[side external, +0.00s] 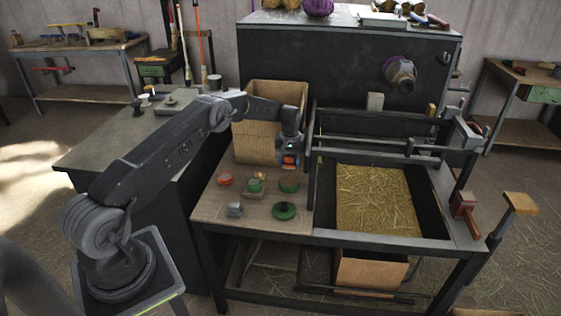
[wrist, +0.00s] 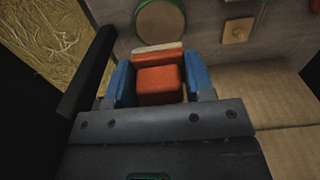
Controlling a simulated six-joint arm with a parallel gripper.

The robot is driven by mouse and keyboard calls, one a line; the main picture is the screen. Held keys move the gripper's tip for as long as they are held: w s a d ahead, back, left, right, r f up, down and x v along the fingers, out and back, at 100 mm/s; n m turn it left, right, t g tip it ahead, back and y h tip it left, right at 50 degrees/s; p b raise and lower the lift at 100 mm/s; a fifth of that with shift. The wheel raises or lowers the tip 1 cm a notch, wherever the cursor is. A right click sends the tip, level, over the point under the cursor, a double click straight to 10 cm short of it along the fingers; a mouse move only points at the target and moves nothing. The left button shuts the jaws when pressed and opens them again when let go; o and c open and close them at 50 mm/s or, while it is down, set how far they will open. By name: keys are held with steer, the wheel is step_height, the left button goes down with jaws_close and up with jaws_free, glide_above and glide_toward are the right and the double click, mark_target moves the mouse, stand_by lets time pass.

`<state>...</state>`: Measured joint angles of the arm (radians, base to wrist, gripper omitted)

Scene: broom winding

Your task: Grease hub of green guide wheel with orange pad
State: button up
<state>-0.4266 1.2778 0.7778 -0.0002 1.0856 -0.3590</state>
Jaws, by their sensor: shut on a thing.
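My gripper (side external: 289,150) hangs pointing down over the back right of the small bench, in front of the cardboard box. Its blue fingers (wrist: 158,80) are shut on the orange pad (wrist: 160,90), which has a pale strip along its far edge. The pad also shows below the gripper in the side view (side external: 290,161). A flat green wheel (side external: 285,211) with a darker centre lies on the bench near its front edge, apart from the pad. A round green-rimmed tin (side external: 289,185) sits between them. A green-rimmed brown disc (wrist: 160,24) beyond the pad in the wrist view looks like this tin.
An orange-topped round piece (side external: 225,179), a small green-and-orange piece (side external: 255,186) and a grey block (side external: 235,210) stand left on the bench. The cardboard box (side external: 262,120) rises behind. A straw-filled bed (side external: 378,205) and dark frame post (side external: 312,165) lie right.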

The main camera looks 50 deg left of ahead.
mark_target(289, 181)
steer(key=shift+f, duration=2.9)
steer(key=shift+f, duration=0.6)
steer(key=shift+r, duration=3.55)
